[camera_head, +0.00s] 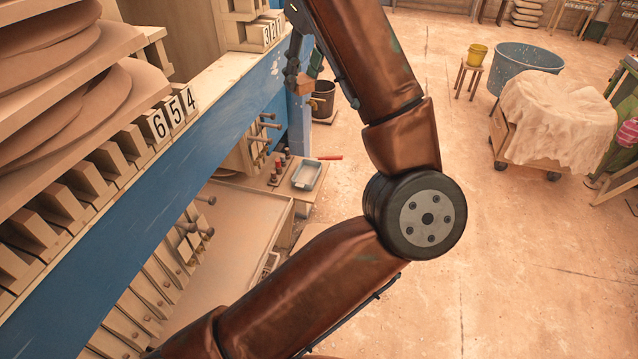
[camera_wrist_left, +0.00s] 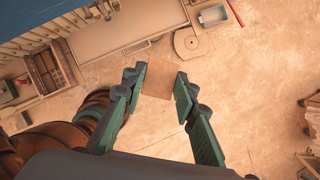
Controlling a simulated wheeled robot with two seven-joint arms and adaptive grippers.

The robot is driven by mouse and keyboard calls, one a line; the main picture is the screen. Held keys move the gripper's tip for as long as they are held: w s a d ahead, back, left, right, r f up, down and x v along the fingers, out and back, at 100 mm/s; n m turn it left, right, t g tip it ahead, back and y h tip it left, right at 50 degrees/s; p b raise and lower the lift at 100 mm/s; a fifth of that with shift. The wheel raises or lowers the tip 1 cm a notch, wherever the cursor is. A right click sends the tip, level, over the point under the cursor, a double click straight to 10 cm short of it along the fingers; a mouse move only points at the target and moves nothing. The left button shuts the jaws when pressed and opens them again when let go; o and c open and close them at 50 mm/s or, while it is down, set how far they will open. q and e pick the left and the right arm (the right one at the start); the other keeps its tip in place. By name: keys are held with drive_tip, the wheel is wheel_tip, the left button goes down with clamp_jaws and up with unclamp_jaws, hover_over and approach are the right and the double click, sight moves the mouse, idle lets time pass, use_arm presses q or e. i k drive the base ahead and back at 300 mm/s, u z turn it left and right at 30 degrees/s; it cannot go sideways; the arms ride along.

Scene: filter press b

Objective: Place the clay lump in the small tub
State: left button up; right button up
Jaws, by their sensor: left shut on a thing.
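My left gripper (camera_head: 303,82) is shut on the clay lump (camera_head: 306,89), a small orange-brown block, in the upper middle of the head view. In the left wrist view the lump (camera_wrist_left: 157,82) sits between the two green-padded fingers of the gripper (camera_wrist_left: 159,88), held in the air above the floor. A small grey rectangular tub (camera_head: 307,175) stands on a low wooden bench, below the gripper in the picture. It also shows at the top of the left wrist view (camera_wrist_left: 212,15), apart from the lump. My right gripper is out of view.
A dark bucket (camera_head: 323,99) stands on the floor behind the gripper. The blue press beam (camera_head: 150,195) runs along the left. A red-handled tool (camera_head: 329,157) lies near the grey tub. A yellow bucket (camera_head: 477,54) and large blue tub (camera_head: 528,57) stand far off. Open floor lies right.

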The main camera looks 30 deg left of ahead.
sight(307, 177)
drive_tip(key=i, duration=1.55)
drive_tip(key=u, duration=0.55)
